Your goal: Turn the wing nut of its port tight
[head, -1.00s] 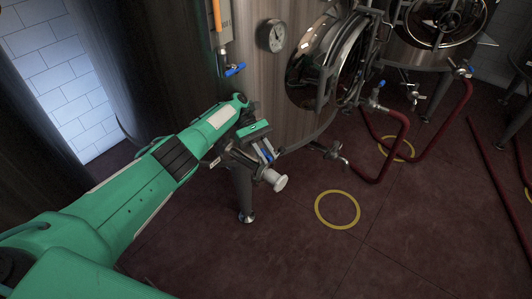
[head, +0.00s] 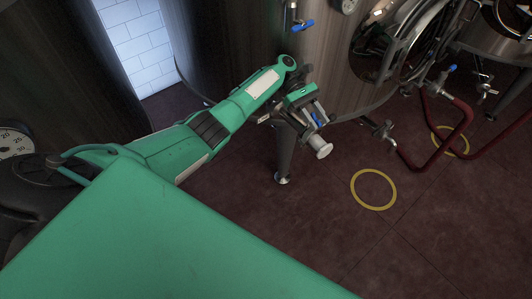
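My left gripper (head: 310,118) is at the end of the green arm, low at the front of a steel tank (head: 290,60), above one of its legs. A pale, short round fitting (head: 319,148) sticks out right below the gripper, with small blue parts beside it. I cannot tell whether the fingers hold or touch the fitting, or whether they are open. No wing nut can be made out at this size; the gripper may hide it. My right gripper is not in view.
A blue-handled valve (head: 303,25) is on the tank above my gripper. To the right are an outlet valve (head: 382,130), a dark red hose (head: 440,150) and a yellow floor ring (head: 373,189). A dial gauge (head: 16,142) shows at the left edge. The floor below is clear.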

